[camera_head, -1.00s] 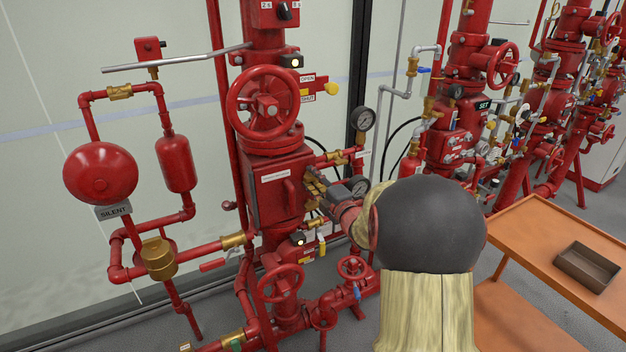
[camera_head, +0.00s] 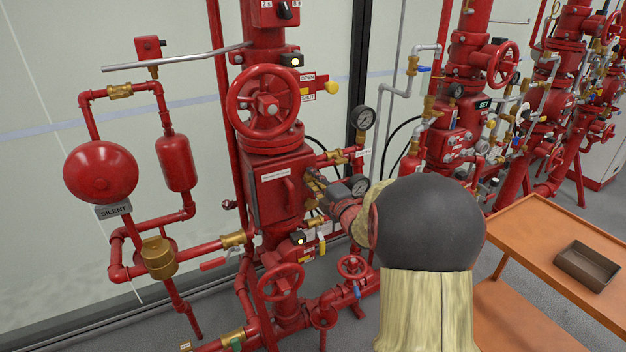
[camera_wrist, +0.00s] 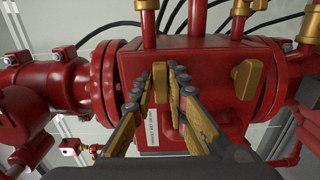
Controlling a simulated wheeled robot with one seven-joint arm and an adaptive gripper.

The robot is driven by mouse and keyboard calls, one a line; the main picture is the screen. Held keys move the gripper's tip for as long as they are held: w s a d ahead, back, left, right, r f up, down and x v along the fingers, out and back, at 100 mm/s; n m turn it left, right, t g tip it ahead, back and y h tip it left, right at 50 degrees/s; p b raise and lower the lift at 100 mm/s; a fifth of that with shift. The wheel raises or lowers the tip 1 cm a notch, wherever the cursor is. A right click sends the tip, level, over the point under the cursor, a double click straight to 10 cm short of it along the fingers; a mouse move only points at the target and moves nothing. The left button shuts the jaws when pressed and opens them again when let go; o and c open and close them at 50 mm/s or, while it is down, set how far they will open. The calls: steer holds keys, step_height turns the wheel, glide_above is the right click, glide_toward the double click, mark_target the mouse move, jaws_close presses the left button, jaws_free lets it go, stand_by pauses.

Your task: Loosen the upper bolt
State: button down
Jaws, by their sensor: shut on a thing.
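The red valve box (camera_head: 277,202) stands below the large red handwheel, and its side face fills the middle of the wrist view (camera_wrist: 215,60). A brass upper bolt (camera_wrist: 160,82) on that face sits between my fingertips. My gripper (camera_wrist: 165,70) is shut on it, and its fingers partly hide it. A second brass bolt (camera_wrist: 243,78) stands free to the right in the wrist view. In the head view my gripper (camera_head: 317,183) reaches the box's right side, and the bolts cannot be made out clearly there.
Brass-fitted pipes run near the box. An orange cart (camera_head: 530,222) with a dark tray (camera_head: 588,252) stands at the right.

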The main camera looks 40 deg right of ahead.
steer(key=shift+f+n+b, duration=0.35)
steer(key=shift+n+b, duration=0.85)
steer(key=shift+b, duration=1.1)
steer(key=shift+n+b, duration=0.35)
steer(key=shift+n, duration=0.15)
steer(key=n, duration=0.3)
steer(key=shift+n, duration=0.3)
steer(key=n, duration=0.3)
steer(key=shift+n, duration=0.3)
